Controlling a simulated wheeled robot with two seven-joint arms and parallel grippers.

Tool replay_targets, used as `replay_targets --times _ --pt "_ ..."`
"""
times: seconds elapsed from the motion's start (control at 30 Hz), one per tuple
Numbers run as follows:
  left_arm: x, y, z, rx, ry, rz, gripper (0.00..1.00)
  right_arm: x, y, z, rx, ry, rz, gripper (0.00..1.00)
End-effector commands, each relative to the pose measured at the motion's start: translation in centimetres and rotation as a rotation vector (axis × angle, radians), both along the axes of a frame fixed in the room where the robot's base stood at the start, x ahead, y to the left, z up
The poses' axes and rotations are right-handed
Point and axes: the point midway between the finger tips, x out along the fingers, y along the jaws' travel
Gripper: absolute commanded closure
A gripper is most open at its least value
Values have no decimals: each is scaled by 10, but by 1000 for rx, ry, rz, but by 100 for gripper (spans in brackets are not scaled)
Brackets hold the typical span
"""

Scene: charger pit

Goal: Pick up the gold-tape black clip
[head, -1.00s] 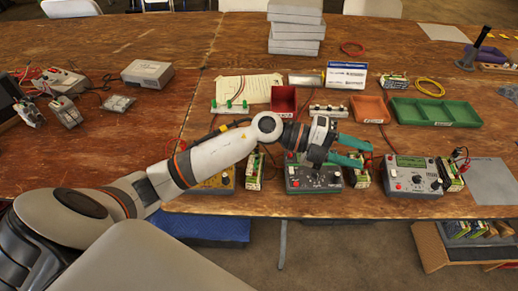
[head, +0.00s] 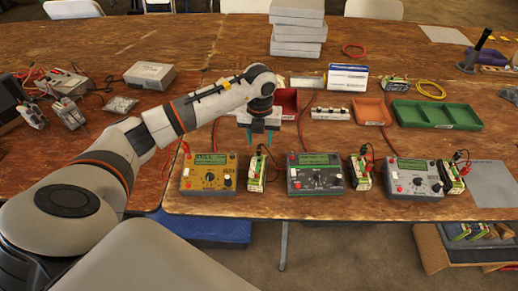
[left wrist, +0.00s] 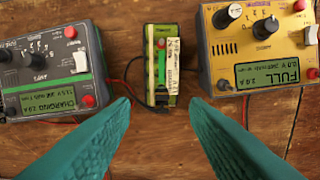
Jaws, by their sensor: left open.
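My left gripper (head: 262,138) is open and empty, with its teal fingers pointing down just behind the battery pack between the yellow and grey chargers. In the left wrist view its fingertips (left wrist: 160,108) stand wide apart, one on each side of the lower end of that green-edged battery pack (left wrist: 172,85). The pack also shows in the head view (head: 256,172). Dark and red leads meet at the pack. A gold-taped black clip cannot be made out for sure in either view. My right gripper is not in view.
The yellow charger (head: 208,174) reads FULL. The middle charger (head: 315,174) reads CHARGING in the left wrist view, and a third charger (head: 413,178) stands to the right. A red bin (head: 287,99), an orange tray (head: 371,111) and a green tray (head: 436,114) lie behind.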

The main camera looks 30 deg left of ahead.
Motion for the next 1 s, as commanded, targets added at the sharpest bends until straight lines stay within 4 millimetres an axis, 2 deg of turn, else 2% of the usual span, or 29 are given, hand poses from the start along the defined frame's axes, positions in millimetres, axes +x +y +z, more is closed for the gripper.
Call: replay_targets --times 0.17,0.33,0.47,0.77,1.0 --pt "0 0 -12 -1 3 1 58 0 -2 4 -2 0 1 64" --pt "0 3 -37 -2 4 1 58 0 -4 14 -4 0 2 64" --pt "0 3 -53 -2 2 -1 58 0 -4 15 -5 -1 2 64" --pt "1 3 -58 -2 -1 -2 58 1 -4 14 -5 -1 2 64" --pt "1 3 -58 -2 -1 -2 97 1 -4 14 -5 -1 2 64"
